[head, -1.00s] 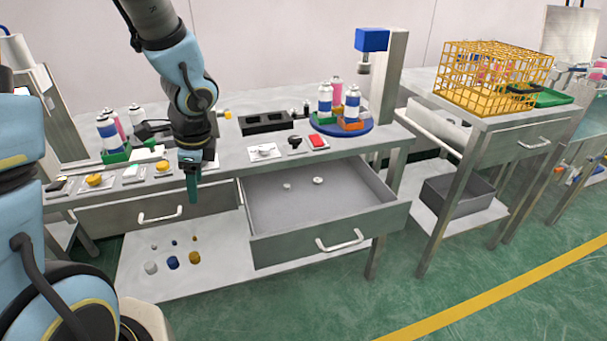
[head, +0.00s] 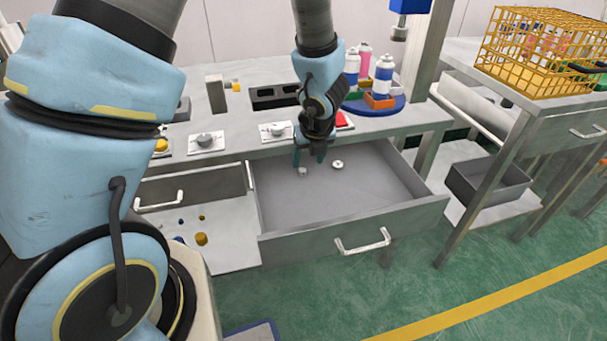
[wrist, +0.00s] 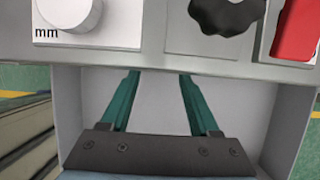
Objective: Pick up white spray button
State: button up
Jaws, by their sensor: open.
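A small white piece (head: 302,171), which looks like the white spray button, lies on the floor of the open drawer (head: 351,227). A wider white round piece (head: 338,164) with a darker centre lies to its right. My gripper (head: 309,158) points down over the back left part of the drawer, just above the small white piece in the picture. Its exact height above it is hard to tell. In the wrist view its two green fingers (wrist: 160,78) are apart with only bare grey drawer floor between them. Neither white piece shows there.
The bench edge with a white dial (head: 277,130) and a red button (head: 344,120) is close behind my gripper. A blue round stand (head: 372,107) holds spray cans. A low shelf (head: 222,240) with small caps is left of the drawer. The drawer's front right is clear.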

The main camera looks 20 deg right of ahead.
aim_at(303, 170)
jog(key=x, duration=0.2)
jog(key=b+x, duration=0.1)
jog(key=x, duration=0.2)
jog(key=shift+w+a+f, duration=0.2)
jog(key=shift+w+a, duration=0.05)
jog(key=shift+w, duration=0.15)
grip_shut()
